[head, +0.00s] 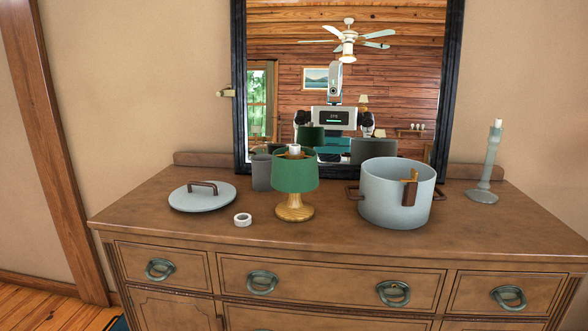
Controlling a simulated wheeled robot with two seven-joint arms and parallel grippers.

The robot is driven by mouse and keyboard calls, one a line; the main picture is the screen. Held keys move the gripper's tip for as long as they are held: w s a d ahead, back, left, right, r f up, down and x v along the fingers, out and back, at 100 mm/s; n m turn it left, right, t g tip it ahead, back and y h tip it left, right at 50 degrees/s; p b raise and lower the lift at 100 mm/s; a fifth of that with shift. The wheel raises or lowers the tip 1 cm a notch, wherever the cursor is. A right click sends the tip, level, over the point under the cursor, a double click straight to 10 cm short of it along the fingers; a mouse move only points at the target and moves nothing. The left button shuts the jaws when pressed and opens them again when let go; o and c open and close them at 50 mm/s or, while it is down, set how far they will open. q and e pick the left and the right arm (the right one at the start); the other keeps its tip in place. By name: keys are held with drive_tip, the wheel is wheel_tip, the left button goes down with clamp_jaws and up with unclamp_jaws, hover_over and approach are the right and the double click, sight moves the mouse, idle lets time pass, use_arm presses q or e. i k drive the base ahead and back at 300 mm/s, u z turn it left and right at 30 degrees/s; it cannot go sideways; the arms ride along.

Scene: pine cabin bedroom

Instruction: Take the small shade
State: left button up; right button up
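A small green shade (296,173) sits on a table lamp with a turned wooden base (294,209), upright near the middle of the dresser top. A pale cylindrical piece shows in the shade's open top. Neither of my grippers shows directly in the head view. My own body is reflected in the mirror, but the reflected grippers cannot be made out.
On the dresser top (335,228), a grey-blue pot (385,205) stands right of the lamp. A lid (190,200), white tape roll (243,219) and grey cup (262,173) are left. A candle holder (484,185) stands far right. A black-framed mirror (240,90) rises behind.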

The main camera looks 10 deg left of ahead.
sight(288, 175)
drive_tip(key=z, duration=1.75)
drive_tip(key=i, duration=1.1)
drive_tip(key=u, duration=1.5)
